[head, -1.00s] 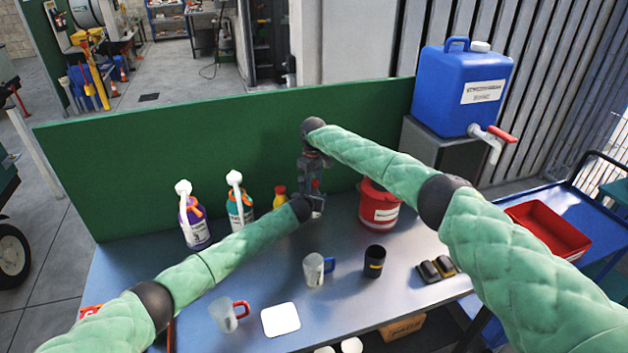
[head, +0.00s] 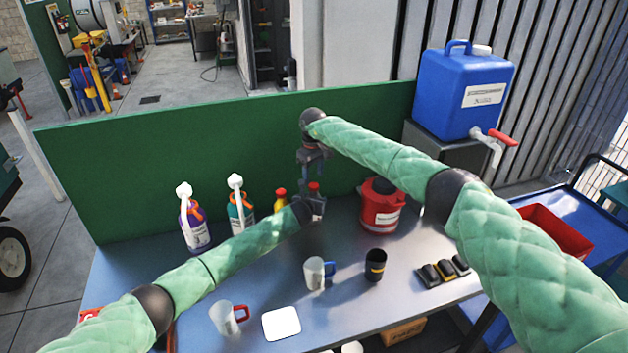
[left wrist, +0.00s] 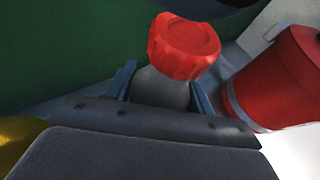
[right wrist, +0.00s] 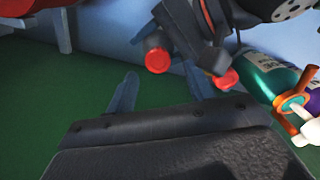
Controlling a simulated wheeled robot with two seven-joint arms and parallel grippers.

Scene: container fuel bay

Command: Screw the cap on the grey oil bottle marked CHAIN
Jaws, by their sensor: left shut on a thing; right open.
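The grey bottle (left wrist: 160,90) is held in my left gripper (left wrist: 163,82), which is shut around its upper part. A red ribbed cap (left wrist: 185,47) sits on its top; how tight it is I cannot tell. The marking is hidden. In the head view the red cap (head: 314,187) shows just above my left gripper (head: 312,206). My right gripper (head: 313,160) is open above the cap, apart from it. In the right wrist view the red cap (right wrist: 157,54) lies beyond and between the open fingers (right wrist: 157,90).
A yellow bottle (head: 281,203) with a red cap stands close left, with teal (head: 240,211) and purple (head: 195,225) bottles beyond. Clear jugs (head: 316,272) and a black cup (head: 375,266) stand in front. A green panel (head: 150,170) rises behind.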

